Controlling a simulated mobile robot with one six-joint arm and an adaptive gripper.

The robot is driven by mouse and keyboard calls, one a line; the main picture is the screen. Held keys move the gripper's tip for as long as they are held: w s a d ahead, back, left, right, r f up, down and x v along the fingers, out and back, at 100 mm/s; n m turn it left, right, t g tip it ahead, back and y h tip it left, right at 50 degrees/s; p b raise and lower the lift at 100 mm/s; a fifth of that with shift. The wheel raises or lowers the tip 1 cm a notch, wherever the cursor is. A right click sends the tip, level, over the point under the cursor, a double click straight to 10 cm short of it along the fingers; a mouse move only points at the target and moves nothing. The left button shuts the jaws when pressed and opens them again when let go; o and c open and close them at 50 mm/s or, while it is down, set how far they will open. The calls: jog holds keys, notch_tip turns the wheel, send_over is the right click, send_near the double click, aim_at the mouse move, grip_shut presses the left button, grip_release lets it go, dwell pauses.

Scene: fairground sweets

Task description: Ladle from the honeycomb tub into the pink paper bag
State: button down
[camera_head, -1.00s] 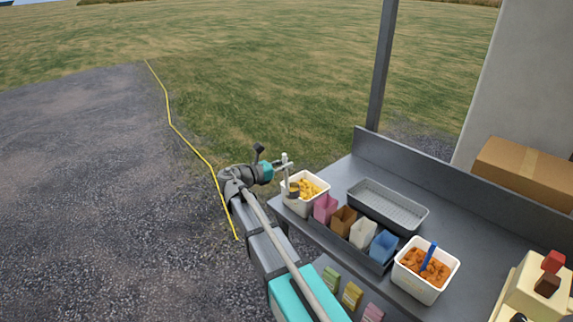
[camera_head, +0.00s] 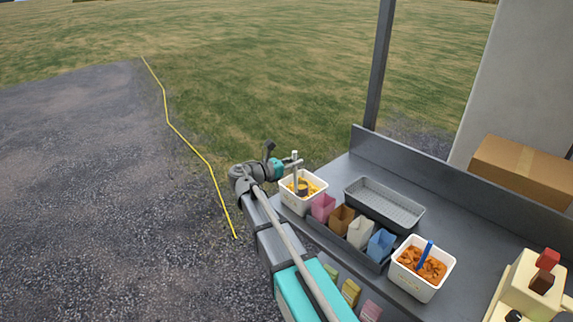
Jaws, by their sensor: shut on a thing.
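A white tub of yellow pieces (camera_head: 290,201) stands at the far left end of the counter, and it looks like the honeycomb tub. My gripper (camera_head: 293,163) is shut on the upright pale handle of a ladle (camera_head: 295,170). The ladle's dark bowl is at the tub's mouth, among or just above the yellow pieces; I cannot tell how deep it sits. What the bowl holds is hidden. The pink paper bag (camera_head: 322,207) stands upright just right of the tub, first in a row of bags.
Brown (camera_head: 341,220), white (camera_head: 360,233) and blue (camera_head: 380,245) bags share the dark rack. A grey tray (camera_head: 385,204) lies behind. A tub of orange-brown pieces (camera_head: 417,286) with a blue-handled tool stands right. A post (camera_head: 380,70) rises behind the counter.

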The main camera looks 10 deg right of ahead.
jog(key=s+d+r+p, duration=0.2)
jog(key=s+d+p, duration=0.1)
jog(key=d, duration=0.7)
jog(key=shift+d+r+y, duration=0.3)
jog(key=shift+d+y, duration=0.05)
jog(key=shift+y, duration=0.05)
jog(key=shift+f, duration=0.15)
jog(key=w+a+f+n+t+h+b, duration=0.1)
jog(key=w+a+f+n+b, duration=0.3)
jog(key=f+n+b, duration=0.3)
jog(key=w+a+f+n+t+h+b, duration=0.1)
jog(key=w+a+f+n+b, duration=0.2)
jog(key=w+f+n+b, duration=0.4)
jog(key=shift+a+n+b, duration=0.35)
jog(key=shift+n+b, duration=1.15)
jog(key=shift+b, duration=1.05)
jog(key=shift+w, duration=0.1)
